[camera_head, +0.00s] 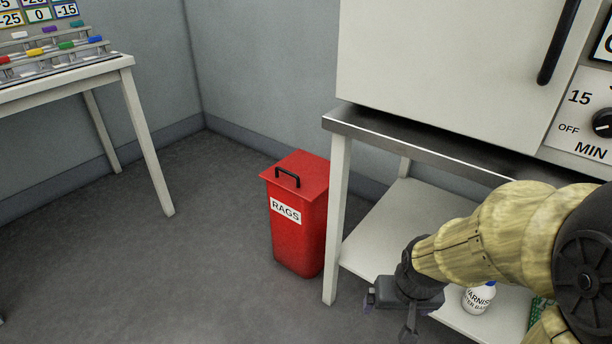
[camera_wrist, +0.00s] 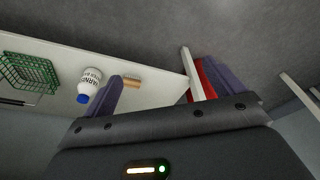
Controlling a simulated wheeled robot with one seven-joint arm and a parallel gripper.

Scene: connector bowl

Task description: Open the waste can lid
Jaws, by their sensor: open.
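The waste can (camera_head: 300,235) is a red bin labelled RAGS, standing upright on the floor to the left of the oven's table. Its red lid (camera_head: 300,170) is shut, with a black handle (camera_head: 288,177) on top. My gripper (camera_head: 388,304) is to the right of the can and apart from it, over the table's lower shelf area, and its fingers are partly hard to make out there. In the wrist view my gripper (camera_wrist: 170,90) shows two purple fingers spread apart with nothing between them. A red part of the can (camera_wrist: 208,80) shows behind the right finger, partly hidden.
A table (camera_head: 335,210) with a lower shelf (camera_head: 385,225) carries a white oven (camera_head: 440,70). On the shelf are a white varnish bottle (camera_head: 478,298), a brush (camera_wrist: 133,82) and a green wire basket (camera_wrist: 30,72). Another table (camera_head: 140,130) stands left. Floor before the can is clear.

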